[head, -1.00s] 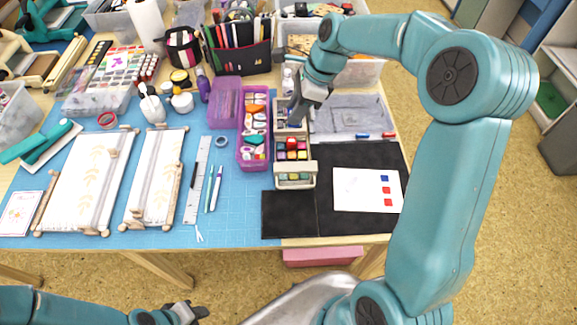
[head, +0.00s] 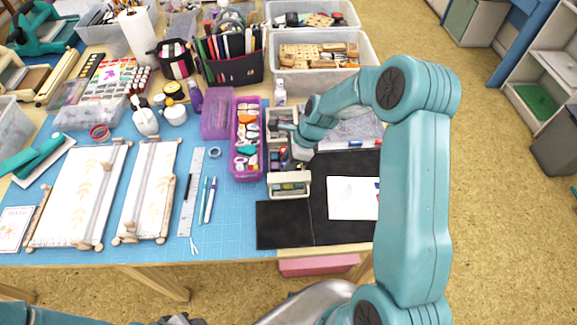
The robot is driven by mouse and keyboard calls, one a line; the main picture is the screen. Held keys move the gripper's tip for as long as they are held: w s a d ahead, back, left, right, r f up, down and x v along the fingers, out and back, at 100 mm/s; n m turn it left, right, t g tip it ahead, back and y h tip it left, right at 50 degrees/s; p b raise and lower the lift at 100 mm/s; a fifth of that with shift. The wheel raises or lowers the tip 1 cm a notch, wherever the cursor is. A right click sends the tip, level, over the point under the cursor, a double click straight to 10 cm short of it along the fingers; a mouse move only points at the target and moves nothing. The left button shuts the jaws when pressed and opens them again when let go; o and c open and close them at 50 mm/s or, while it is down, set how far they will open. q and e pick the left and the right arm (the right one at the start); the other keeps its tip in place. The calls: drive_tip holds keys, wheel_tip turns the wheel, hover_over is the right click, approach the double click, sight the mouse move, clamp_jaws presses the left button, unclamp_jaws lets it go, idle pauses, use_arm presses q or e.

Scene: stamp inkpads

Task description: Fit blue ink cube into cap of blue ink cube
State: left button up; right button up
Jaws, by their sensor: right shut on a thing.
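A light wooden tray (head: 289,193) with compartments stands right of the pink box. It holds small coloured ink cubes (head: 290,186) in its front part. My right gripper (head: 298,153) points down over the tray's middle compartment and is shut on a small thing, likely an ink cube. The fingers and wrist hide most of it, so its colour is unclear. I cannot single out the blue ink cube or its cap at this size. My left gripper (head: 182,320) shows only in part at the bottom edge, away from the table; its jaws cannot be made out.
A pink box (head: 247,176) of stamps stands left of the tray. A black mat (head: 285,222) with a white card (head: 352,198) lies in front and to the right. A clear bin (head: 318,66) of wooden stamps stands behind.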

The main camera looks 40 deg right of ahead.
wheel_tip(320, 180, down, 2)
drive_tip(key=shift+f+p, duration=0.2)
drive_tip(key=shift+p, duration=0.1)
drive_tip(key=shift+f, duration=0.1)
drive_tip(key=shift+f, duration=0.1)
drive_tip(key=shift+f, duration=0.15)
drive_tip(key=o, duration=0.9)
drive_tip(key=shift+b, duration=0.3)
drive_tip(key=v, duration=0.8)
drive_tip(key=b+v, duration=0.1)
drive_tip(key=v, duration=0.7)
drive_tip(key=shift+w+a+r, duration=0.15)
drive_tip(key=shift+w+r, duration=0.05)
drive_tip(key=shift+r, duration=0.15)
